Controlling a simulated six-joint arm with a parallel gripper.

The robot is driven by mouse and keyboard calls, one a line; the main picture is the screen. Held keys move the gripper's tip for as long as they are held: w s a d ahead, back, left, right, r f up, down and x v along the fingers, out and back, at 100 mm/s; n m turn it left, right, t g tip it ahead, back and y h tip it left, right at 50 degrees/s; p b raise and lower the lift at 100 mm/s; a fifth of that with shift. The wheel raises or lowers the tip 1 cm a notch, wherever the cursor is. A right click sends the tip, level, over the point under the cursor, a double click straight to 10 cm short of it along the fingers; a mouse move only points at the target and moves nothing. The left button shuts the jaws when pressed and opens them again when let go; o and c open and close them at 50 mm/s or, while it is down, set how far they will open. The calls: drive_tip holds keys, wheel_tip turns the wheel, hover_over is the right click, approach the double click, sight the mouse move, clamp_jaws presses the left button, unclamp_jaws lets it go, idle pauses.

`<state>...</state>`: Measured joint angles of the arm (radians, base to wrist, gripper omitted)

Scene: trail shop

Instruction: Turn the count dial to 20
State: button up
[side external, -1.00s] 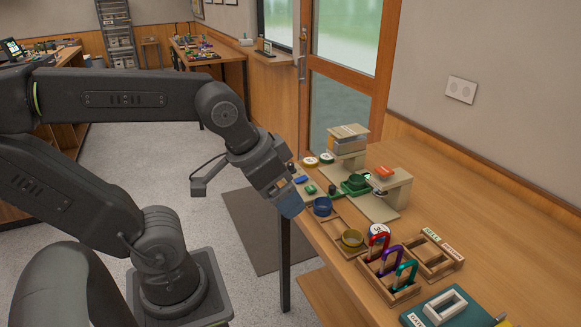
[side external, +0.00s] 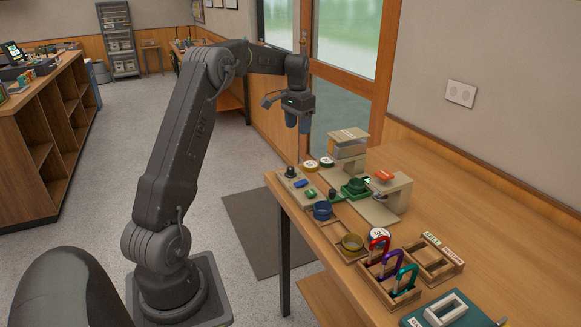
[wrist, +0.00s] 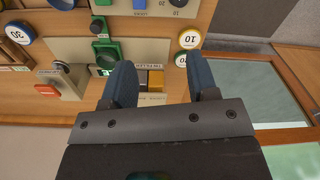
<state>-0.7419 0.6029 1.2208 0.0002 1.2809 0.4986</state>
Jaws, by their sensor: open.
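The count dial (side external: 290,172) is a dark knob on a beige panel (side external: 297,184) at the far left corner of the bench. In the wrist view the dark dial (wrist: 179,3) is cut off by the top edge, with a "20" mark beside it; where its pointer aims cannot be read. My gripper (side external: 298,124) is open and empty, fingers down, raised above the far end of the bench, apart from the dial.
Blue (side external: 301,183) and green (side external: 310,192) buttons share the panel. Carabiners stand in a wooden rack (side external: 388,291).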

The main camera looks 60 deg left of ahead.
sight(291, 167)
drive_tip(key=a+f, duration=0.1)
drive_tip(key=f, duration=0.4)
drive_tip(key=a+f, duration=0.1)
drive_tip(key=f, duration=0.5)
drive_tip(key=a+f, duration=0.2)
drive_tip(key=f, duration=0.3)
drive_tip(key=shift+s+f, duration=0.25)
drive_tip(key=shift+s, duration=0.05)
drive_tip(key=shift+c, duration=0.5)
drive_tip(key=c, duration=0.8)
drive_tip(key=shift+c, duration=0.2)
